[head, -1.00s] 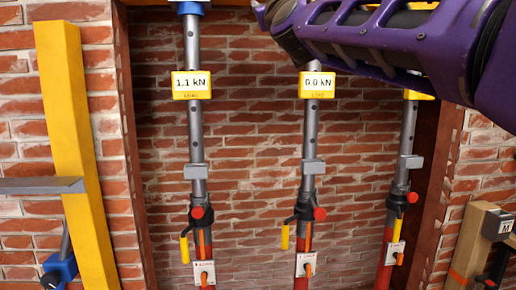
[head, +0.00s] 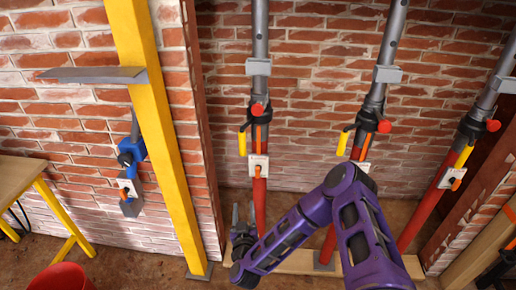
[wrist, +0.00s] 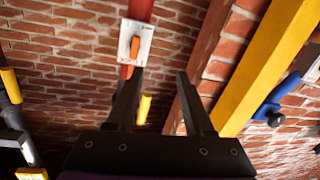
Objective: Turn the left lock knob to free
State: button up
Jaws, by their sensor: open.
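The left prop's lock knob (head: 257,171) is a small orange handle on a white plate (head: 258,160), low on the left steel-and-red prop (head: 260,195). In the wrist view the orange knob (wrist: 135,48) lies roughly lengthwise along the prop on its white plate (wrist: 146,34). The plate's markings are too small to read. My gripper (head: 243,212) is below and slightly left of the plate in the head view. Its two dark fingers (wrist: 157,85) are apart with nothing between them. The knob is beyond the fingertips, toward the left finger in the wrist view, apparently untouched.
Two more props, middle (head: 383,75) and right (head: 460,150), carry similar knobs. A yellow post (head: 160,130) with a grey shelf plate (head: 95,74) stands left. A red bucket (head: 62,279) sits lower left.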

aim_at(257, 170)
jog(key=w+d+r+m+h, duration=0.1)
jog(key=w, duration=0.4)
jog(key=w+d+m+h, duration=0.1)
jog(key=w, duration=0.5)
jog(key=w+d+r+m+h, duration=0.1)
jog(key=w, duration=0.5)
jog(key=shift+w+d+r+m+t, duration=0.1)
jog(key=shift+w+r+m+t, duration=0.2)
jog(key=shift+m+t, duration=0.1)
grip_shut()
